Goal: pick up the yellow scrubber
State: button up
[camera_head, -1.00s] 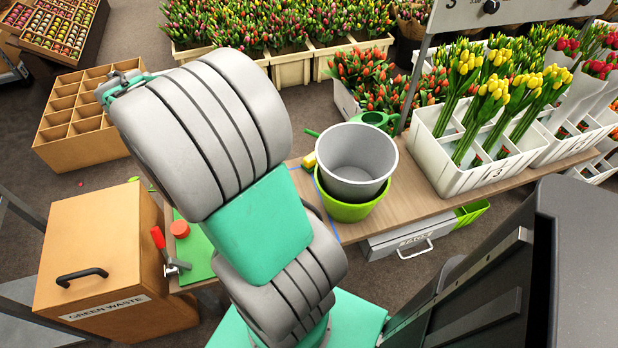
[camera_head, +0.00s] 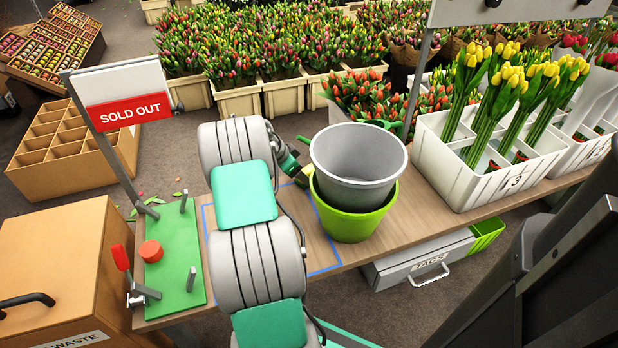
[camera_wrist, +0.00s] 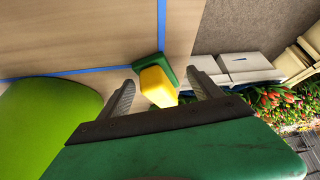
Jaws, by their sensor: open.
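The yellow scrubber (camera_wrist: 157,86), a yellow block with a green layer at its far end, shows in the wrist view on the wooden bench by the blue tape. My gripper (camera_wrist: 163,88) is open, and the scrubber appears between its two grey fingers, with a gap on each side. I cannot tell how far beyond the fingertips it lies. In the head view my gripper (camera_head: 300,176) is low over the bench, just left of the buckets, and the scrubber is mostly hidden there.
A grey bucket (camera_head: 357,160) sits in a lime green bucket (camera_head: 352,222) close to my gripper's right; the green one also shows in the wrist view (camera_wrist: 40,120). A green board (camera_head: 180,245) with posts and a SOLD OUT sign (camera_head: 128,100) stand left.

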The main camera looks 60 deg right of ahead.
aim_at(306, 168)
jog(key=s+d, duration=0.1)
jog(key=s+d+f+b, duration=0.1)
jog(key=shift+d+f, duration=0.15)
jog(key=shift+d, duration=0.2)
jog(key=shift+w, duration=0.1)
grip_shut()
dwell(0.4)
jog(key=shift+w+a+r, duration=0.1)
jog(key=shift+r, duration=0.2)
jog(key=w+a+r+p, duration=0.4)
jog(key=w+a+r, duration=0.3)
jog(key=a, duration=0.4)
jog(key=shift+w+a+r, duration=0.25)
jog(key=shift+w+r, duration=0.05)
